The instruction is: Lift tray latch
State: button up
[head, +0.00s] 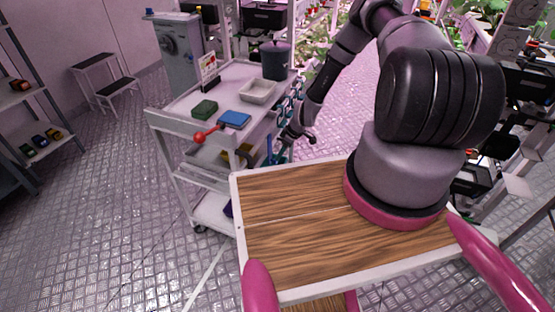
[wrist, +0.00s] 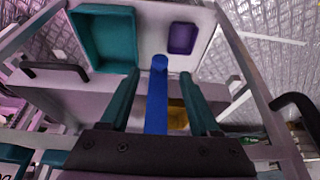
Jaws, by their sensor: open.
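A blue upright bar with a rounded end (wrist: 157,95) stands between the fingers of my gripper (wrist: 160,74) in the wrist view. It looks like the tray latch, but I cannot be sure. The two dark teal fingers are open, one on each side, with visible gaps to the bar. Its lower end is hidden behind the gripper body. In the head view the blue bar (head: 269,149) shows at the right side of the white cart (head: 170,124), beside my gripper (head: 280,150).
On the cart are a red ball-ended lever (head: 200,136), a blue box (head: 235,119), a green box (head: 204,109), a white bin (head: 258,92) and a dark pot (head: 275,60). The wrist view shows a teal bin (wrist: 103,40), a purple box (wrist: 182,38) and a black handle (wrist: 55,70).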

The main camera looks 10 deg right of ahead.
jog(key=x, duration=0.5)
jog(key=shift+f, duration=0.15)
grip_shut()
dwell(1.3)
